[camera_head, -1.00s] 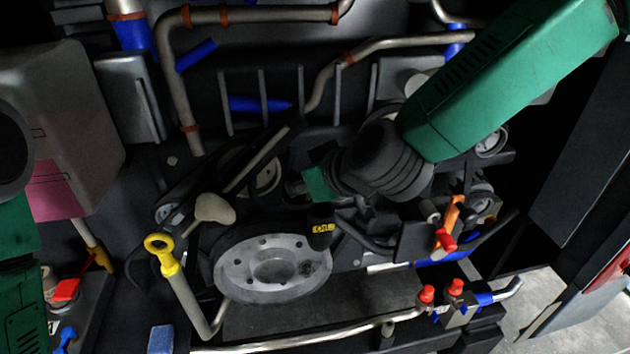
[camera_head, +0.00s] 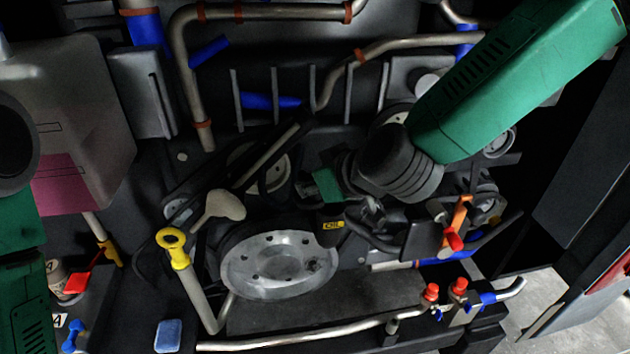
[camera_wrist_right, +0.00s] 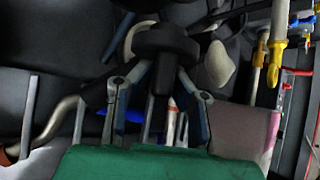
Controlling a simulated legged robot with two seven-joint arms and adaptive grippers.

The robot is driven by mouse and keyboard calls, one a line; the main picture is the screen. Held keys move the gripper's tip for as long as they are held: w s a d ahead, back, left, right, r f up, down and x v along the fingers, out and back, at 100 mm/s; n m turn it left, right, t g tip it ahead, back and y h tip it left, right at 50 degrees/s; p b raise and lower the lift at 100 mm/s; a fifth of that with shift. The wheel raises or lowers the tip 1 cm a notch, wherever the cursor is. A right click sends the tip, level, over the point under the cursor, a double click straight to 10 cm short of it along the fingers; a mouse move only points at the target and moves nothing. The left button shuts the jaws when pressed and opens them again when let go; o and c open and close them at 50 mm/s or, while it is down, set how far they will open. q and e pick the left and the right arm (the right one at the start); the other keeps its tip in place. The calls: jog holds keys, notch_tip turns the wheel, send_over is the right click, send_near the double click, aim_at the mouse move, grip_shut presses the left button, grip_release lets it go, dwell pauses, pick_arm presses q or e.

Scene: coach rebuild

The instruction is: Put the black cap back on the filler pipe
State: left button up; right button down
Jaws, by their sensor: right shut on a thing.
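The black cap (camera_head: 331,234), with a yellow label on its side, is in front of the engine, above and right of the round grey plate. My right gripper (camera_head: 350,207) comes in from the upper right and is shut on the cap. In the right wrist view the cap's dark disc (camera_wrist_right: 164,40) sits between the fingertips of my right gripper (camera_wrist_right: 160,78). A bent pale pipe (camera_head: 197,297) with a yellow looped top stands left of the plate. I cannot tell for sure which pipe is the filler pipe. My left gripper does not show.
The round grey plate (camera_head: 278,265) is below the cap. A beige rounded piece (camera_head: 222,206) stands to its upper left. Red-capped valves (camera_head: 431,292) are at the lower right. A grey and pink tank (camera_head: 82,130) is at the left. Pipes and ribs crowd the back.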

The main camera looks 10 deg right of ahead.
jog(key=shift+d, duration=0.15)
jog(key=d, duration=0.3)
jog(key=shift+d+f, duration=0.2)
jog(key=shift+d, duration=0.05)
jog(key=shift+a+f, duration=0.2)
jog(key=shift+a, duration=0.3)
jog(key=shift+a+f+b, duration=0.1)
jog(key=shift+a+b, duration=0.2)
jog(key=shift+a, duration=0.3)
jog(key=shift+d, duration=0.6)
jog(key=shift+d+f, duration=0.15)
jog(key=shift+d, duration=0.8)
jog(key=shift+a+f, duration=0.1)
jog(key=shift+f, duration=0.05)
jog(key=shift+a+f, duration=0.15)
jog(key=shift+a, duration=0.2)
jog(key=shift+s+a, duration=0.1)
jog(key=shift+a, duration=0.5)
jog(key=shift+d, duration=0.35)
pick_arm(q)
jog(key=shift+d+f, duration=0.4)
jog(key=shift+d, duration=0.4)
